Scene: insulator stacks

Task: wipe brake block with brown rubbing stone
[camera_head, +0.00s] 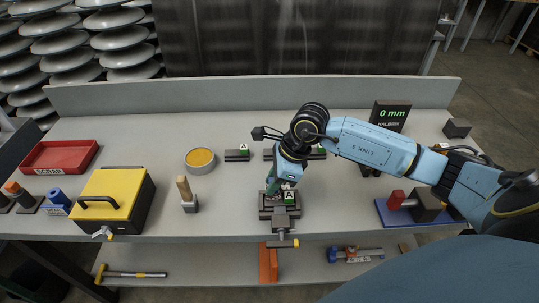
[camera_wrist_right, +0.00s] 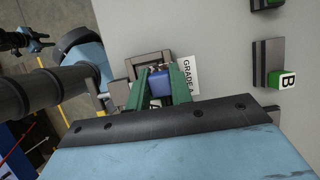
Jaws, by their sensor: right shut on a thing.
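My right gripper (camera_head: 277,190) points down over a dark vise-like fixture (camera_head: 279,211) near the front edge of the bench. In the right wrist view, its green fingers (camera_wrist_right: 161,91) are shut on a small blue block (camera_wrist_right: 159,79), just beside a white GRADE A label (camera_wrist_right: 188,76). A green tag marked A (camera_head: 289,198) shows beside the fingers in the head view. In the right wrist view, a dark block (camera_wrist_right: 267,62) carries a green B cube (camera_wrist_right: 281,81). I cannot tell which piece is the brown rubbing stone or brake block.
A red SCRAP tray (camera_head: 59,157) is at far left. A display (camera_head: 390,116) reads 0 mm. A blue base (camera_head: 393,216) with a red part lies right.

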